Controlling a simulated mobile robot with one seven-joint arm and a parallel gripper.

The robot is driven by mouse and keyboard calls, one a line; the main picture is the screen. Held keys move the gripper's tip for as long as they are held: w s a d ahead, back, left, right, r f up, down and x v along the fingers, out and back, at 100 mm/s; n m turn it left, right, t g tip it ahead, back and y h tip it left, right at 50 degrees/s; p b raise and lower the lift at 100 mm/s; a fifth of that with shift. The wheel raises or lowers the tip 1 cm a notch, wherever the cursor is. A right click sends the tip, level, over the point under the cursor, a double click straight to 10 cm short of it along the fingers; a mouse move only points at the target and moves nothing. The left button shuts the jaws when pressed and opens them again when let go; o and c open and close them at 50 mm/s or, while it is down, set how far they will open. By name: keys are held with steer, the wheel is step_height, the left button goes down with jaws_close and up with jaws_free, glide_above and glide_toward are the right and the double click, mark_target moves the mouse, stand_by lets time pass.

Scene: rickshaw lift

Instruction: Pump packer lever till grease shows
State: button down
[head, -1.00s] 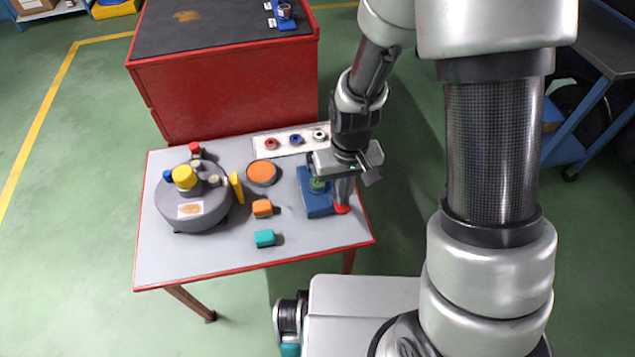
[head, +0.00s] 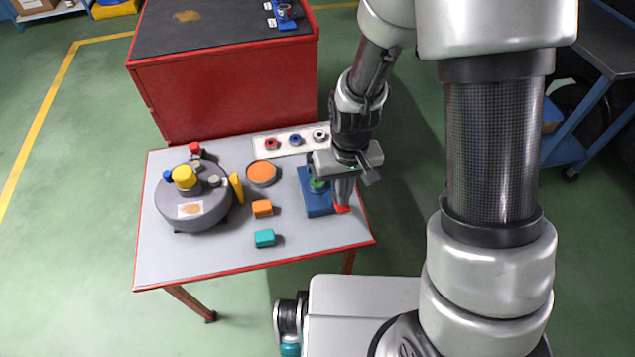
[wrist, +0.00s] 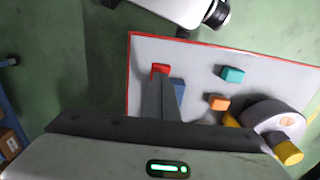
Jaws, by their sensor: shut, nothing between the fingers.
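The packer shows as a blue base (head: 318,205) with a green part (head: 319,185) on it, at the right side of the table. A red end piece (head: 342,209), which looks like the lever's grip, shows at the base's right edge. My gripper (head: 343,202) is shut and empty, pointing down, with its fingertips right at the red piece. In the wrist view the red piece (wrist: 160,70) shows just beyond the fingertips (wrist: 160,84), with the blue base (wrist: 178,88) beside them. I cannot tell whether they touch the red piece. The gripper body hides much of the packer. No grease is discernible.
The grey table (head: 205,263) has a red rim. A grey drum (head: 205,212) with coloured caps, an orange disc (head: 262,173), an orange block (head: 262,208) and a teal block (head: 265,238) stand left of the packer. A white strip (head: 262,152) with several coloured rings lies behind.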

steer(key=shift+f, duration=0.15)
steer(key=shift+f+b, duration=1.6)
steer(key=shift+f, duration=0.25)
step_height(320, 180, up, 9)
steer(key=p, duration=0.7)
steer(key=shift+f, duration=0.1)
steer(key=shift+f, duration=0.1)
